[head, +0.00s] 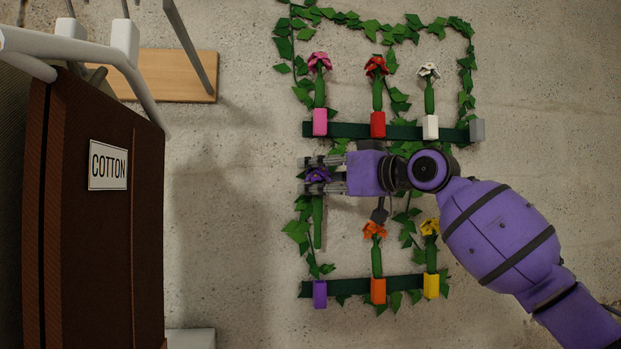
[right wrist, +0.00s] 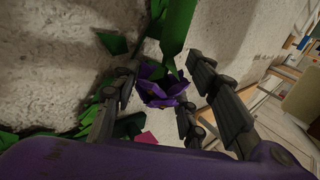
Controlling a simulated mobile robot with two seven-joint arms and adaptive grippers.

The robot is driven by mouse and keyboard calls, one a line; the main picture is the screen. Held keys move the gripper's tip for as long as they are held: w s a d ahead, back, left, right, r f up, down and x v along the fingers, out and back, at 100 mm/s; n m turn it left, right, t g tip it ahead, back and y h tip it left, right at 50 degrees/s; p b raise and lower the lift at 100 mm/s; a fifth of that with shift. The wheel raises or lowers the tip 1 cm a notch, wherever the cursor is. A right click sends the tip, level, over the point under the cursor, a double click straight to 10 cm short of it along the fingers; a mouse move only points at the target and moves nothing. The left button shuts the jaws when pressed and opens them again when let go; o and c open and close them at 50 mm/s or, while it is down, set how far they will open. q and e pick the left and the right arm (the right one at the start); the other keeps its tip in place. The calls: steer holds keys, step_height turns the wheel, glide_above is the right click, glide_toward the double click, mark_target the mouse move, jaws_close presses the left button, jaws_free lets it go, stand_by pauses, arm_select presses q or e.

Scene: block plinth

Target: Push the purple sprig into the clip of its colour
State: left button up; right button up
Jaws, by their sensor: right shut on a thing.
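The purple sprig (head: 317,212) has a purple flower head and a green stem that hangs down in the head view. My right gripper (head: 318,175) is shut on it at the flower head. In the right wrist view the purple flower (right wrist: 163,88) sits between the fingers of my right gripper (right wrist: 160,95), with the green stem (right wrist: 176,25) running away from it. The purple clip (head: 320,294) is on the left end of the lower green rail, below the stem. The stem's lower end is apart from the clip. My left gripper is not in view.
Pink, red and white sprigs stand in clips on the upper rail (head: 350,130). An orange sprig (head: 376,255) and a yellow sprig (head: 430,250) stand in clips on the lower rail (head: 347,286). Ivy surrounds the rails. A brown box labelled COTTON (head: 90,240) is at left.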

mark_target(322, 202)
steer(key=shift+d+f, duration=0.2)
steer(key=shift+f, duration=0.35)
steer(key=shift+s+d+f+b, duration=0.15)
steer(key=shift+f+b, duration=0.2)
steer(key=shift+f, duration=0.35)
step_height(322, 202, down, 2)
steer(key=shift+f+b, duration=0.1)
steer(key=shift+b, duration=0.2)
steer(key=shift+f, duration=0.65)
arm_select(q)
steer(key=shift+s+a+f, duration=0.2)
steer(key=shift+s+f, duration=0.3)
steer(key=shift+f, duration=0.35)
arm_select(e)
steer(key=shift+r, duration=0.35)
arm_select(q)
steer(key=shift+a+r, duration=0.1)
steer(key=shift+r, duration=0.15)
arm_select(e)
steer(key=shift+s+r, duration=0.1)
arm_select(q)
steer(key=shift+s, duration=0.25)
arm_select(e)
steer(key=shift+a, duration=0.2)
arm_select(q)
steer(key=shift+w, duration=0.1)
